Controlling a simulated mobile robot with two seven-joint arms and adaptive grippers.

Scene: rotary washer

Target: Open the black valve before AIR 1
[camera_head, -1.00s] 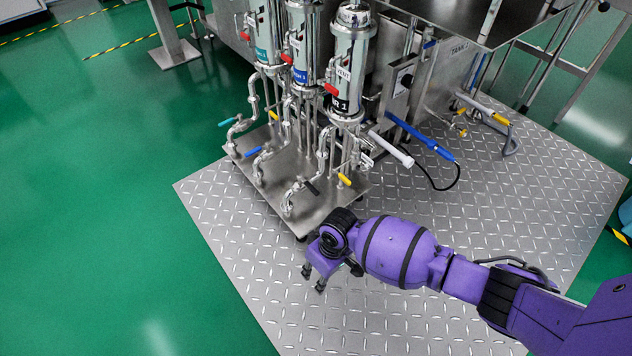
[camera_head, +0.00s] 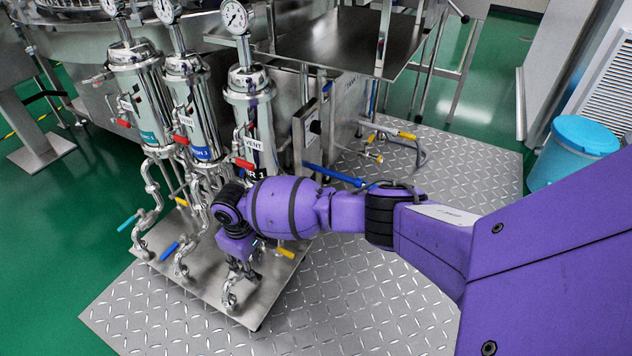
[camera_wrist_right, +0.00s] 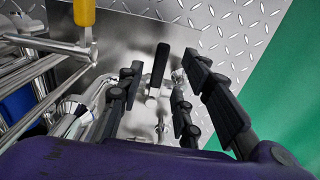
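The black valve handle (camera_wrist_right: 160,64) shows in the right wrist view, on a metal pipe fitting above the steel plate. My right gripper (camera_wrist_right: 163,78) is open there, its dark fingers spread on both sides of the handle. I see no clear grip on it. In the head view my right gripper (camera_head: 240,252) reaches down at the front pipework below the AIR 1 housing (camera_head: 257,115). It hides the black handle there, and my arm partly covers the AIR 1 label (camera_head: 268,172). My left gripper is not in view.
A yellow handle (camera_head: 286,252) sits just right of the gripper; a yellow handle (camera_wrist_right: 84,12) also shows in the wrist view. Blue (camera_head: 168,251) and teal (camera_head: 127,222) valve handles are to the left. Pipes crowd that side. The diamond-plate floor (camera_head: 350,300) in front is free.

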